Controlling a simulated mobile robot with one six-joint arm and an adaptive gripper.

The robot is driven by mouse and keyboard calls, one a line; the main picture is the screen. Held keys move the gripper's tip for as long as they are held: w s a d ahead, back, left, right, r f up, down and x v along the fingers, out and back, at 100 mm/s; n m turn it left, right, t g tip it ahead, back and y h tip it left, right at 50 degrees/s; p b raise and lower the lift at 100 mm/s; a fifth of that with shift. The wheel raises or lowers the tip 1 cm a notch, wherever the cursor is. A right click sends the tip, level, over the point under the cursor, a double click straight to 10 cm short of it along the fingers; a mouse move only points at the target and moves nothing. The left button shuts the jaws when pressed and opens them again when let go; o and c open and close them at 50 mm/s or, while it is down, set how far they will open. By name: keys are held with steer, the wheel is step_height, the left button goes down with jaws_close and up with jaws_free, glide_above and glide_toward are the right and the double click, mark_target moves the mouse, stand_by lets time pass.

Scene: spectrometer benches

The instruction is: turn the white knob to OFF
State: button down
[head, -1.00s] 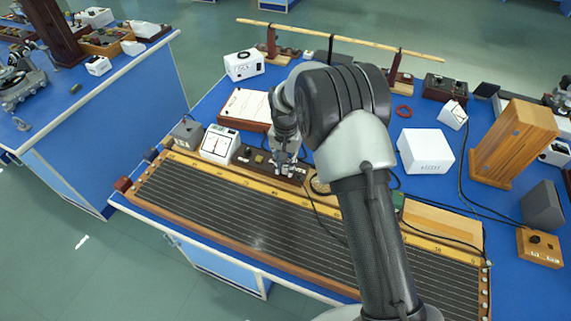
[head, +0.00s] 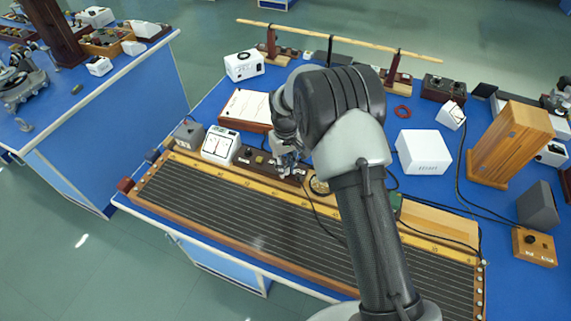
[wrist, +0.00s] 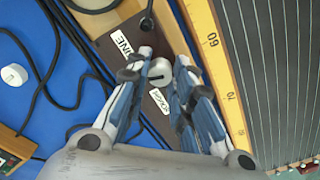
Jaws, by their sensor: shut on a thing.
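The white knob (wrist: 160,71) sits on a dark brown box (wrist: 132,27) and carries a short dark pointer mark. My gripper (wrist: 162,73) is shut on the knob, with one fingertip on each side of it. A white label reading "LINE", partly hidden, lies beyond the knob on the box. A second white label (wrist: 161,101) lies on the near side, between the fingers; its print is hard to read. In the head view my gripper (head: 287,164) is down on the same brown box (head: 254,160); the knob is hidden there.
A long board with a yellow scale (head: 217,180) and dark strings runs along the bench front. A white meter (head: 219,146) stands left of the brown box. A white box (head: 424,152) is to the right. Black cables lie on the blue bench.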

mark_target(286, 169)
steer(key=shift+n, duration=1.3)
steer(key=c, duration=1.4)
jaws_free()
steer(key=shift+o, duration=0.2)
step_height(286, 169, up, 12)
